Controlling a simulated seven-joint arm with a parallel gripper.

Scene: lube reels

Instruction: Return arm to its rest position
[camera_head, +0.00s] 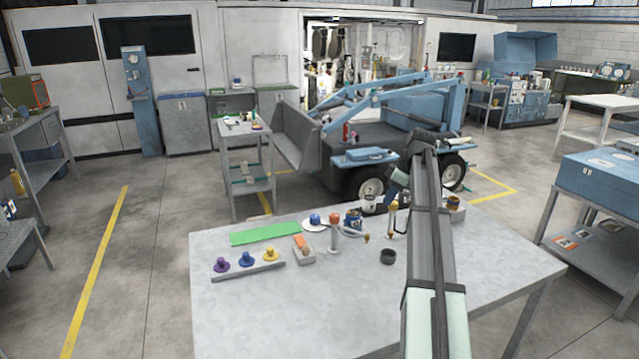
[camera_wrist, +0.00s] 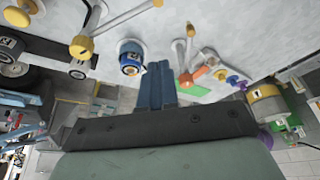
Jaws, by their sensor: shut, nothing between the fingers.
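My arm reaches up from the bottom right over the grey table (camera_head: 310,315). My gripper (camera_head: 394,192) is small and partly hidden by my own arm in the head view, near the table's far edge. In the wrist view my gripper (camera_wrist: 158,68) shows its two dark blue fingers pressed together, with nothing between them. A blue-and-dark jar (camera_wrist: 131,58) appears just left of the fingertips. It also stands at the table's back in the head view (camera_head: 353,220).
A rail (camera_head: 250,270) with purple, blue and yellow knobs lies on the table's left. A green strip (camera_head: 265,234), an orange-topped post (camera_head: 334,229) and a dark round cup (camera_head: 388,256) are also there. A blue vehicle (camera_head: 400,105) stands behind. The table's front left is clear.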

